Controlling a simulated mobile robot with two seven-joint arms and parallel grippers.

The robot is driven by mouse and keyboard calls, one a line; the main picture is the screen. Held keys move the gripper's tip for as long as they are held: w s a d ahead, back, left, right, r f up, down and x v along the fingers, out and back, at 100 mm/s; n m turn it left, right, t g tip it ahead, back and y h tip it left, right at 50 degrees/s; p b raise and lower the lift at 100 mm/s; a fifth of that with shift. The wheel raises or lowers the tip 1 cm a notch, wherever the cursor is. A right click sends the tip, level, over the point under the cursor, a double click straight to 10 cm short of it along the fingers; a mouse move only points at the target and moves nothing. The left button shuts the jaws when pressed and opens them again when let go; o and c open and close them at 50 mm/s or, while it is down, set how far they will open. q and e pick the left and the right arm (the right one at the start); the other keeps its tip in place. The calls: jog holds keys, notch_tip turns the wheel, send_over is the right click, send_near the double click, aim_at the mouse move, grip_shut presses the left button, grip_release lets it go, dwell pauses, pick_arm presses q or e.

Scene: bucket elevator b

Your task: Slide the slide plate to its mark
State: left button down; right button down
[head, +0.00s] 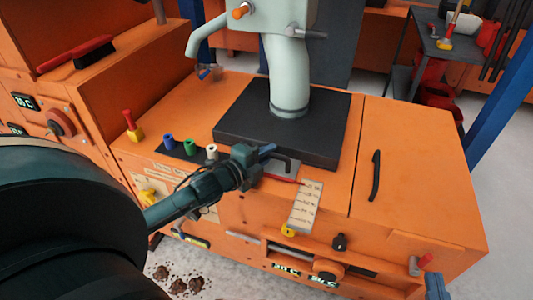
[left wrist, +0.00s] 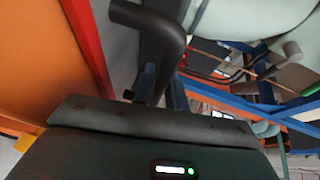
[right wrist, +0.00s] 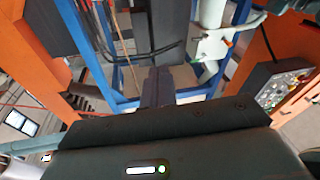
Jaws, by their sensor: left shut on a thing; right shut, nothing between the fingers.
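The slide plate (head: 283,169) is a grey plate sticking out under the black square base, partly hidden by my gripper. It carries a black bent handle (head: 287,162). The handle also shows large in the left wrist view (left wrist: 158,22). My left gripper (head: 264,154) is shut on the handle. A red pointer (head: 287,179) reaches from the plate to the top part of a pale scale strip (head: 304,206); its markings are too small to read. My right gripper (right wrist: 157,88) is shut and empty in the right wrist view, away from the plate.
A black base (head: 235,128) carries a pale green spout (head: 287,80). Blue, green and white knobs (head: 189,146) stand left of my left gripper. The orange cabinet top (head: 420,165) on the right is clear apart from a black handle (head: 375,175). A blue post (head: 500,100) rises at right.

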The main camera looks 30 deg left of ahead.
dwell(0.3)
pick_arm(q)
jog(key=shift+s, duration=0.15)
jog(key=shift+s+d+r+p, duration=0.15)
jog(key=shift+s+d+p, duration=0.1)
jog(key=shift+s+p, duration=0.7)
jog(key=shift+s, duration=0.15)
jog(key=c, duration=1.4)
grip_release()
jog(key=shift+c, duration=0.2)
pick_arm(e)
jog(key=shift+w+d+m+g+h, duration=0.15)
jog(key=shift+d+m+g+h, duration=0.2)
jog(key=shift+h, duration=0.15)
